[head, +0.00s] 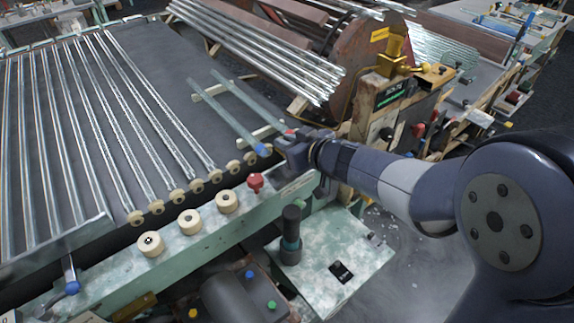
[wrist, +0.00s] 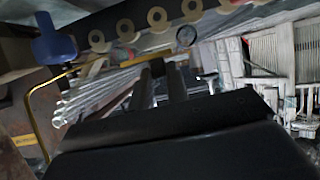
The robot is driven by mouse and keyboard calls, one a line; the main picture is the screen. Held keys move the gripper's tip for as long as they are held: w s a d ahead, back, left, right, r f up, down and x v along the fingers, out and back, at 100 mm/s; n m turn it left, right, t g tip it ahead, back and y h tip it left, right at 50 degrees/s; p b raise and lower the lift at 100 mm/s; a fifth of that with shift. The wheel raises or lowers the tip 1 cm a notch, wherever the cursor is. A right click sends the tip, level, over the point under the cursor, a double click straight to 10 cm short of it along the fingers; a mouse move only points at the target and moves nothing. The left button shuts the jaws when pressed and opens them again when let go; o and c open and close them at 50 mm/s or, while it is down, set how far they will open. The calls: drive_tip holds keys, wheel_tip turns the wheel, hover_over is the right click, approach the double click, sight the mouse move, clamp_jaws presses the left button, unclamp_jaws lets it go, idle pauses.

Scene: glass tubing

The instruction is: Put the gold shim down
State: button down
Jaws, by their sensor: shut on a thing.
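My gripper (head: 284,146) is shut at the right end of the tubing rack, by the blue-capped end of a glass rod (head: 240,125). In the wrist view its two dark fingers (wrist: 166,72) point up the picture, close together. The gold shim cannot be made out clearly in either view. What lies between the fingertips is small and mostly hidden by the gripper. A pale tan strip (wrist: 146,58) shows just beyond the fingertips in the wrist view, but I cannot tell whether they touch it.
Long glass tubes (head: 130,110) lie on the dark rack at left, with beige rollers (head: 190,221) along its front rail. A red knob (head: 255,182) stands on the rail near my gripper. A dark upright handle (head: 291,235) stands on the mottled green plate (head: 345,245) below. A gold clamp (head: 396,48) stands at upper right.

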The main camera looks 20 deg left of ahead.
drive_tip(key=shift+f+b, duration=1.3)
drive_tip(key=shift+f, duration=1.9)
drive_tip(key=shift+f, duration=0.1)
drive_tip(key=c, duration=1.4)
unclamp_jaws()
drive_tip(key=shift+d+r, duration=0.1)
drive_tip(key=shift+r, duration=0.15)
drive_tip(key=p+v, duration=0.2)
drive_tip(key=v, duration=0.9)
drive_tip(key=shift+s+d, duration=0.3)
